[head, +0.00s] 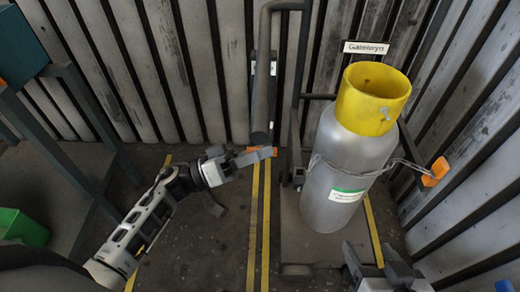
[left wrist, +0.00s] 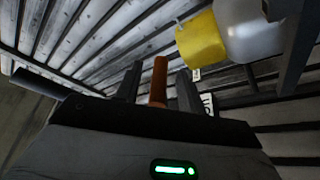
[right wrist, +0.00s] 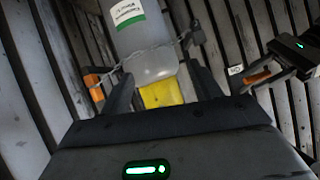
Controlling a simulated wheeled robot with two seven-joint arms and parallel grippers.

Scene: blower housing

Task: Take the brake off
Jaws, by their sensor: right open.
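An orange-ended lever (head: 258,155), which looks like the brake, shows beside the trolley's dark upright. My left gripper (head: 248,157) reaches it from the left. In the left wrist view the orange lever (left wrist: 158,80) stands between the two fingers, with a gap on each side, so the gripper is open around it. The lever (right wrist: 254,78) also shows in the right wrist view beside my left gripper. My right gripper (head: 370,262) is open and empty at the bottom of the head view, in front of the cylinder. The lever's lower end is hidden.
A grey cylinder (head: 345,185) with a yellow collar (head: 372,98) stands on the trolley base (head: 300,235). A chain (head: 340,172) with an orange clip (head: 436,172) crosses it. Yellow floor lines (head: 253,225) run left of the base. A green bin (head: 22,227) is far left.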

